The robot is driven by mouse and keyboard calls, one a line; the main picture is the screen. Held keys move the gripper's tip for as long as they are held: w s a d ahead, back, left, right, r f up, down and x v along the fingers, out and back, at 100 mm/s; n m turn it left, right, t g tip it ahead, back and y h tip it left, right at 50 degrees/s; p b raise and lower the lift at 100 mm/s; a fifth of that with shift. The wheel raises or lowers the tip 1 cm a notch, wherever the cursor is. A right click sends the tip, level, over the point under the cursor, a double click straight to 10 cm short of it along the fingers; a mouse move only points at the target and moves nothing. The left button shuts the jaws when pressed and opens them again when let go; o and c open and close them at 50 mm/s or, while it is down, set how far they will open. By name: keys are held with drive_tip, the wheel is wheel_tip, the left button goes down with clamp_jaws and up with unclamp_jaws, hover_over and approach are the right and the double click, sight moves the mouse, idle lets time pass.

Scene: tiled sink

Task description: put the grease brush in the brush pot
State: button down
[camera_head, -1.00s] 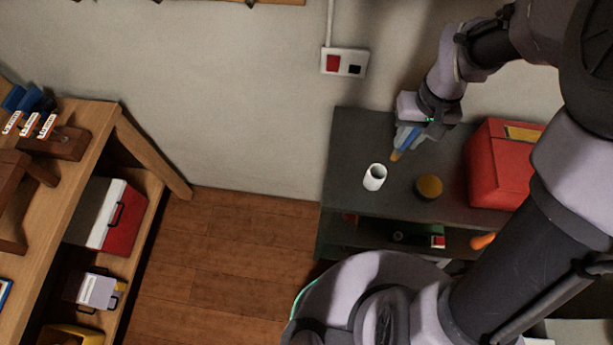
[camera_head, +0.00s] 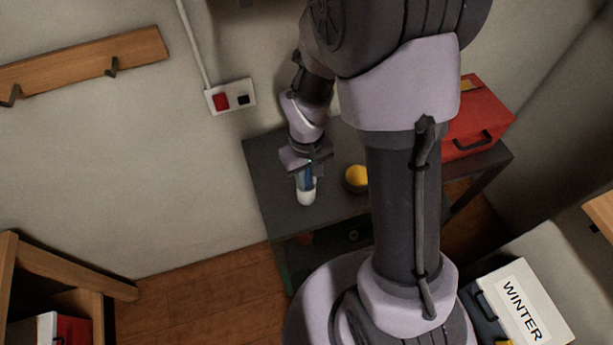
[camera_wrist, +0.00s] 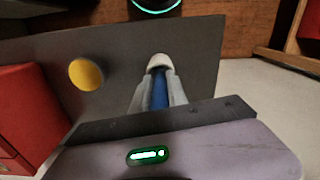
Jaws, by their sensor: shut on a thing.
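My gripper (camera_head: 306,172) is shut on the blue grease brush (camera_head: 307,181) and holds it pointing down over the dark bench.
A red toolbox (camera_head: 478,120) is farther right. A wall socket plate (camera_head: 231,97) is behind. A box marked WINTER (camera_head: 520,305) is at lower right.

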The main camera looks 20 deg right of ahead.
drive_tip(key=c, duration=1.3)
unclamp_jaws()
wheel_tip(320, 180, up, 12)
drive_tip(key=p, duration=0.3)
drive_tip(key=shift+w+r+p, duration=0.1)
drive_tip(key=shift+p, duration=0.3)
drive_tip(key=s+a+r+m+t+y, duration=0.1)
drive_tip(key=s+a+r+m+t, duration=0.1)
drive_tip(key=s+r, duration=0.4)
drive_tip(key=s+a+r+m+t+y, duration=0.1)
drive_tip(key=s+a+r+m+t, duration=0.1)
drive_tip(key=s+r, duration=0.4)
wheel_tip(320, 180, up, 4)
drive_tip(key=shift+s+r+m+t, duration=0.1)
drive_tip(key=shift+s+m+t, duration=0.3)
drive_tip(key=shift+m+t, duration=0.6)
